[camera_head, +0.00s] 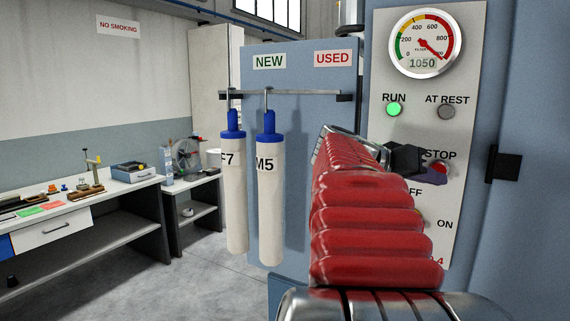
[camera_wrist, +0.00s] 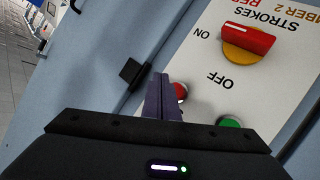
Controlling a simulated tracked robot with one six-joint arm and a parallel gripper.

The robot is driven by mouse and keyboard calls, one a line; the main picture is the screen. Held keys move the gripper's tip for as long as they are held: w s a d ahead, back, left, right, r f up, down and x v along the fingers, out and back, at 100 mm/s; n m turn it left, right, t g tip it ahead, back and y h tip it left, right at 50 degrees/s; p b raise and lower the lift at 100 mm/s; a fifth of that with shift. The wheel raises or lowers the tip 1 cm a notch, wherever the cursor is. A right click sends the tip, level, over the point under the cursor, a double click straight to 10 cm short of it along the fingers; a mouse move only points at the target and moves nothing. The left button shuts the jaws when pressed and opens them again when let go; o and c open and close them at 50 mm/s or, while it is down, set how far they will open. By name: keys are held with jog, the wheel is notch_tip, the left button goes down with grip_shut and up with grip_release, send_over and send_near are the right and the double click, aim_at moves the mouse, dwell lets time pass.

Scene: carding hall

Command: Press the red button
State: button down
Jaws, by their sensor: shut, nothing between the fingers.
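The red button (camera_head: 442,168) sits under the STOP label on the light control panel (camera_head: 475,130). In the head view only a small red part shows past my gripper (camera_head: 432,176). In the wrist view the red button (camera_wrist: 181,92) shows just right of my purple fingertips (camera_wrist: 163,95), which hide part of it. The fingers are shut with nothing between them and point at the panel close to the button. I cannot tell whether they touch it. My red ribbed arm hides the panel's lower left.
A green button (camera_wrist: 229,122) and a red rotary switch (camera_wrist: 248,38) on a yellow base share the panel. The RUN lamp (camera_head: 394,109) glows green; the AT REST lamp (camera_head: 447,111) is grey. The gauge (camera_head: 425,42) reads 1050. Two filters (camera_head: 235,195) (camera_head: 270,195) hang left of my arm.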

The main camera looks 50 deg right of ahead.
jog(key=shift+w+d, duration=0.2)
jog(key=shift+d, duration=0.7)
jog(key=shift+w+d, duration=0.2)
jog(key=shift+d, duration=0.7)
jog(key=shift+w+d, duration=0.25)
jog(key=shift+d, duration=0.7)
dwell(1.8)
jog(key=shift+a, duration=0.1)
jog(key=shift+s+a, duration=0.2)
jog(key=shift+a, duration=0.65)
jog(key=shift+a, duration=0.1)
jog(key=shift+s+a, duration=0.2)
jog(key=shift+a, duration=0.6)
jog(key=shift+s+a, duration=0.15)
jog(key=shift+a, duration=0.6)
jog(key=shift+s+a, duration=0.2)
jog(key=shift+a, duration=0.6)
